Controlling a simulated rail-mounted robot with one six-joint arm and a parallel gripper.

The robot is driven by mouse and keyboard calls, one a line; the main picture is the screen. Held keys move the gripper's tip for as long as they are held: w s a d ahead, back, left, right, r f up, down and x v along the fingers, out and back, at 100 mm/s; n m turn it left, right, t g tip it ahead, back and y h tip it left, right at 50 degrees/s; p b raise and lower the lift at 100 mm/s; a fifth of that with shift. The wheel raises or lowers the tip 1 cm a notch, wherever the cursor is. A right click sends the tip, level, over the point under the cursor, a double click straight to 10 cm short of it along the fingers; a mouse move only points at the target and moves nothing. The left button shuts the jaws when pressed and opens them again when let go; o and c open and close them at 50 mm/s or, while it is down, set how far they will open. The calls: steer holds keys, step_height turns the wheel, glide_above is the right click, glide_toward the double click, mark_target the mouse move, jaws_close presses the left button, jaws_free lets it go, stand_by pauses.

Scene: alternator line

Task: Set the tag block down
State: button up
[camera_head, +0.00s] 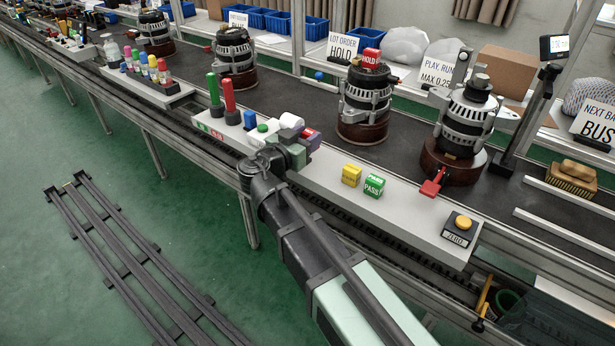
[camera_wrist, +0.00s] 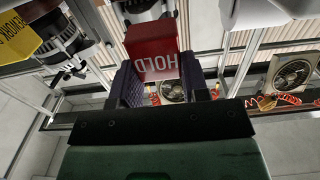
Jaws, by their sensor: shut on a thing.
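My gripper (camera_head: 301,140) is over the pale front ledge (camera_head: 328,187) of the line, left of the yellow block. It is shut on a red tag block (camera_head: 311,133), partly hidden by the jaws in the head view. In the wrist view, the red block with HOLD lettering (camera_wrist: 157,52) sits between the two dark fingers of my gripper (camera_wrist: 158,72). A yellow tag block (camera_head: 351,175) and a green PASS block (camera_head: 374,186) stand on the ledge. Another red HOLD block (camera_head: 371,59) is on top of the middle alternator (camera_head: 366,98).
Red and green pegs (camera_head: 230,101) stand on the ledge to the left. An alternator (camera_head: 467,114) with a red tool (camera_head: 433,182) in front stands to the right. A yellow button box (camera_head: 461,229) is at the ledge's right end. The ledge right of the green block is partly bare.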

steer(key=shift+f, duration=0.35)
step_height(320, 180, down, 4)
steer(key=b, duration=0.4)
steer(key=shift+f, duration=0.25)
steer(key=shift+r, duration=0.3)
steer(key=shift+f, duration=0.25)
steer(key=o, duration=0.9)
steer(key=shift+r, duration=0.1)
steer(key=shift+r+p, duration=0.35)
steer(key=v, duration=1.2)
steer(key=shift+f, duration=0.2)
